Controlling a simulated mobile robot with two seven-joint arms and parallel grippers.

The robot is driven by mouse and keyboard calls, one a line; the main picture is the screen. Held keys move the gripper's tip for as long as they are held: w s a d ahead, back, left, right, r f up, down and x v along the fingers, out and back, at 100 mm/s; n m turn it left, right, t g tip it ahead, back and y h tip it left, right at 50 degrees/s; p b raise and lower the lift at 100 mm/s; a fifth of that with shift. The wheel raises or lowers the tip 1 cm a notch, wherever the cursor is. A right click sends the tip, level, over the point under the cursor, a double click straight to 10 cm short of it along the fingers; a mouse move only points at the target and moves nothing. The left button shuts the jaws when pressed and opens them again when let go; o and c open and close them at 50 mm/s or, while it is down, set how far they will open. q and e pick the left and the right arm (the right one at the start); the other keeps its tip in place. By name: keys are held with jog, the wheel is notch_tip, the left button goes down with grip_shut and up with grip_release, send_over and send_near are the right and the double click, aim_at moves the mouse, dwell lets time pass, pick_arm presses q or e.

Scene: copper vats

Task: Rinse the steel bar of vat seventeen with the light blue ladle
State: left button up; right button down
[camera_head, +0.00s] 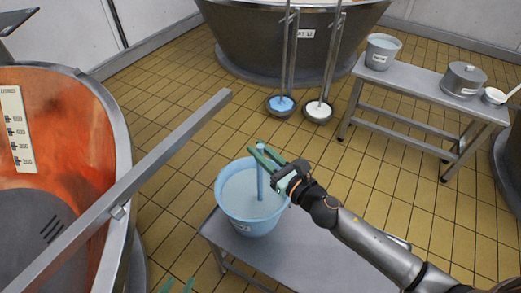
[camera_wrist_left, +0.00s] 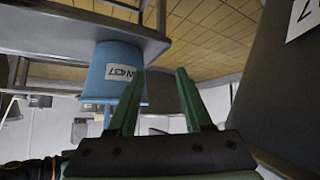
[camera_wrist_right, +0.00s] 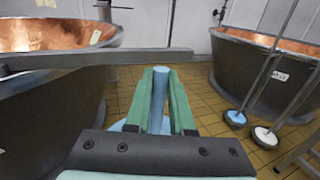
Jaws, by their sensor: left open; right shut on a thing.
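The light blue ladle (camera_head: 261,180) stands nearly upright in the blue bucket (camera_head: 232,222), its lower end hidden in the bucket's liquid. My right gripper (camera_head: 267,157) is shut on the upper handle; the right wrist view shows the ladle (camera_wrist_right: 157,105) between the green fingers (camera_wrist_right: 160,95). The steel bar (camera_head: 140,176) lies across the rim of the copper vat (camera_head: 122,150) at the left, one end jutting out left of the bucket. I cannot read this vat's number. My left gripper (camera_head: 176,286) barely shows at the bottom edge; its fingers (camera_wrist_left: 156,100) are apart and empty in the left wrist view.
The bucket stands on a low steel bench (camera_head: 285,250). Another vat (camera_head: 300,45) stands at the back, with a blue-ended tool (camera_head: 281,104) and a white-ended tool (camera_head: 318,111) before it. Tiled floor lies clear between.

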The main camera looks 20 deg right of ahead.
dwell(0.5)
jog(key=shift+r+p, duration=0.6)
jog(key=shift+r, duration=0.05)
notch_tip(320, 180, up, 8)
jog(key=p, duration=0.8)
jog(key=shift+r, duration=0.2)
pick_arm(q)
jog(key=s+a+r+y+p, duration=0.1)
jog(key=a+r+p, duration=0.2)
jog(key=r+p, duration=0.5)
notch_tip(320, 180, up, 6)
jog(key=shift+s+a+f+n, duration=0.2)
jog(key=shift+s+a+n, duration=0.1)
jog(key=shift+s+n, duration=0.1)
pick_arm(e)
notch_tip(320, 180, up, 11)
